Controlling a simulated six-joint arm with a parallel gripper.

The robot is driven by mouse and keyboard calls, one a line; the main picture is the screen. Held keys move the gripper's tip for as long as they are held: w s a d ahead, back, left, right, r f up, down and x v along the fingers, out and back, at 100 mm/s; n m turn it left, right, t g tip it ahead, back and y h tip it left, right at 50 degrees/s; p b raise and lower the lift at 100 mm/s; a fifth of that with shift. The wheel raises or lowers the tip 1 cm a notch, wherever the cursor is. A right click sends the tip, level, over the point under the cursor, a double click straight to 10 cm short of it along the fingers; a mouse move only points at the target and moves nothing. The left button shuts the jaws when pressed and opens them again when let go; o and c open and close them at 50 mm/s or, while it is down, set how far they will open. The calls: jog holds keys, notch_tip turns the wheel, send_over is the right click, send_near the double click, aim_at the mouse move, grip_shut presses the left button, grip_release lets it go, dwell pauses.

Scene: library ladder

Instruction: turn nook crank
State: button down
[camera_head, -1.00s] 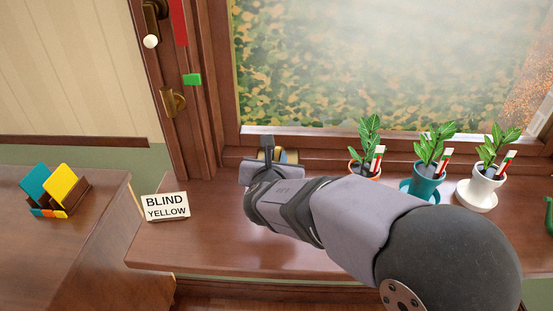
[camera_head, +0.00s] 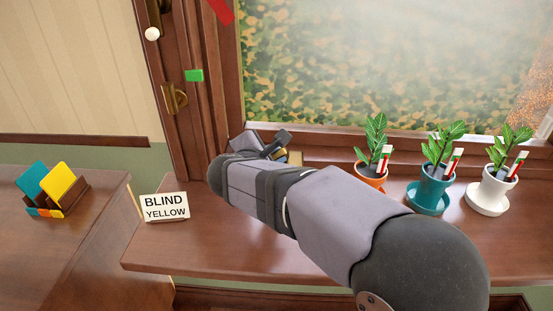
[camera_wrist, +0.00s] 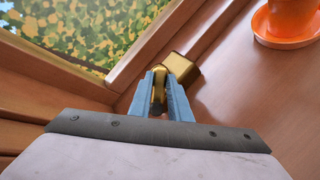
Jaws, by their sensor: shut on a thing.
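The brass nook crank sits on the sill at the foot of the window. In the wrist view its brass housing (camera_wrist: 184,68) shows just beyond my fingers, and a rounded brass handle (camera_wrist: 158,90) stands between them. My gripper (camera_wrist: 162,78) is shut on this handle, with a blue-grey finger on each side. In the head view my gripper (camera_head: 280,147) is turned sideways at the window base. The brass housing (camera_head: 295,158) shows only in part behind it. My wrist and fingers hide the rest of the crank.
Three potted plants with red-and-white tags, the nearest in an orange pot (camera_head: 371,176), stand right of my gripper. A BLIND YELLOW sign (camera_head: 165,207) stands at left. A green marker (camera_head: 194,76) and a tilted red bar (camera_head: 221,10) are up on the window frame.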

jog(key=m, duration=0.2)
jog(key=m+g, duration=0.1)
jog(key=m, duration=0.3)
jog(key=shift+w+a+r+m+g, duration=0.2)
jog(key=shift+r+m+g, duration=0.1)
jog(key=shift+m, duration=0.1)
jog(key=m, duration=0.2)
jog(key=m+g, duration=0.1)
jog(key=m, duration=0.2)
jog(key=shift+w+d+r+m+g+p, duration=0.2)
jog(key=shift+r+m+g+p, duration=0.1)
jog(key=shift+m, duration=0.1)
jog(key=c, duration=1.6)
grip_release()
jog(key=shift+c, duration=0.2)
jog(key=v, duration=0.7)
jog(key=shift+p, duration=0.3)
jog(key=shift+s, duration=0.15)
